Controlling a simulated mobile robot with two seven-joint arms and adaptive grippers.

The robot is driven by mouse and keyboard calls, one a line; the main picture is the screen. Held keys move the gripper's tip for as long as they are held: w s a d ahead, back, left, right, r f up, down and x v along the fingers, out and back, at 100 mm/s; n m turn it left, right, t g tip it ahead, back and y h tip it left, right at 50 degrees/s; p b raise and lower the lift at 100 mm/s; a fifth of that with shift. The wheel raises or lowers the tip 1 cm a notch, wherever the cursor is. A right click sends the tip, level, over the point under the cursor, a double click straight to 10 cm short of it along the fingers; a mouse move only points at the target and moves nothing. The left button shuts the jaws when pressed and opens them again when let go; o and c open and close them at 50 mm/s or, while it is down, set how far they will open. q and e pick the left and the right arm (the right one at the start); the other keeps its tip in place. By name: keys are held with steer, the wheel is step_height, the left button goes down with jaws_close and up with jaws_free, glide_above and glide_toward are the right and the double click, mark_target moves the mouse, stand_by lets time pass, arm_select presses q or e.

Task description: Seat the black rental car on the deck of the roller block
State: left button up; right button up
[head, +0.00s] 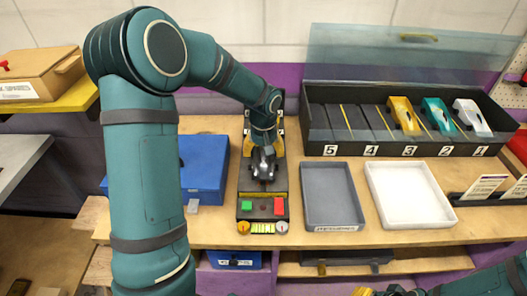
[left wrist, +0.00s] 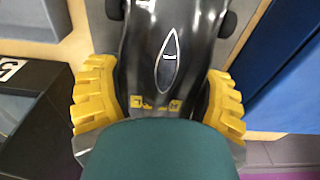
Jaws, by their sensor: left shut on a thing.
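The black car (head: 263,168) is under my left gripper (head: 264,148), over the dark roller block (head: 263,190) with green and red buttons on its front. In the left wrist view the glossy black car (left wrist: 200,45) lies between the two yellow fingers of my left gripper (left wrist: 160,105), which is shut on it. A grey surface shows beside the car there. I cannot tell whether the car touches the deck; its underside is hidden. My right gripper (head: 378,291) shows only partly at the bottom edge, with its fingers unclear.
A blue case (head: 203,165) stands left of the roller block. A grey tray (head: 306,205) and a white tray (head: 372,180) lie to its right. Behind them, a black numbered lane box (head: 310,98) with a raised clear lid (head: 400,60) holds yellow, teal and white cars.

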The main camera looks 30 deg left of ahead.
arm_select(q)
steer(key=shift+f+b, duration=0.55)
stand_by(0.8)
steer(key=o, duration=1.3)
steer(key=shift+r+p, duration=1.8)
steer(key=shift+r, duration=0.8)
steer(key=shift+r+p, duration=1.7)
steer(key=shift+r, duration=0.75)
